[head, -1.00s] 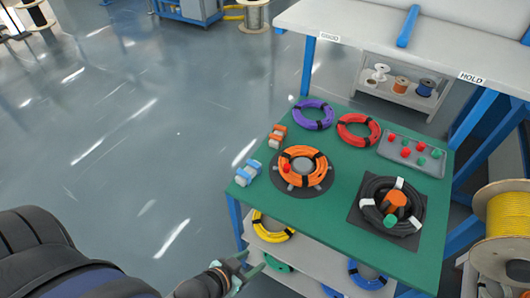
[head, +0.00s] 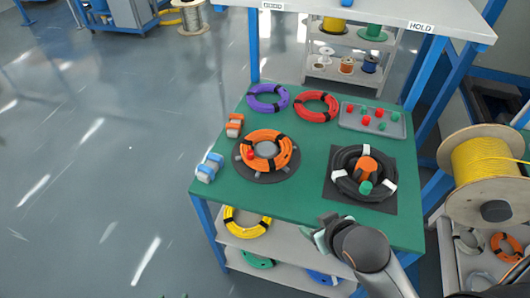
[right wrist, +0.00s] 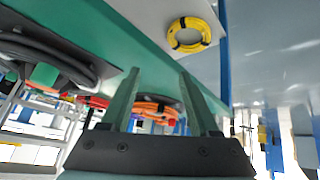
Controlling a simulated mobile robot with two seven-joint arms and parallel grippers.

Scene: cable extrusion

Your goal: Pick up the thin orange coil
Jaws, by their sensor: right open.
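The thin orange coil (head: 284,157) has black ties and lies flat on a dark round base (head: 265,176) left of centre on the green table. A grey hub sits in its middle and a red knob at its left side. In the right wrist view a part of the orange coil (right wrist: 150,109) shows beyond and between the fingers. My right gripper (head: 318,236) is at the table's front edge, well short of the coil; in the right wrist view the fingers (right wrist: 158,76) are apart and empty. My left gripper is out of view.
A black coil (head: 345,187) with an orange and green piece lies right of the orange coil. Purple (head: 252,103) and red (head: 303,112) coils and a grey tray (head: 393,129) lie behind. Two small clamps (head: 209,168) (head: 235,126) stand at the left edge. A yellow coil (head: 247,229) is on the shelf below.

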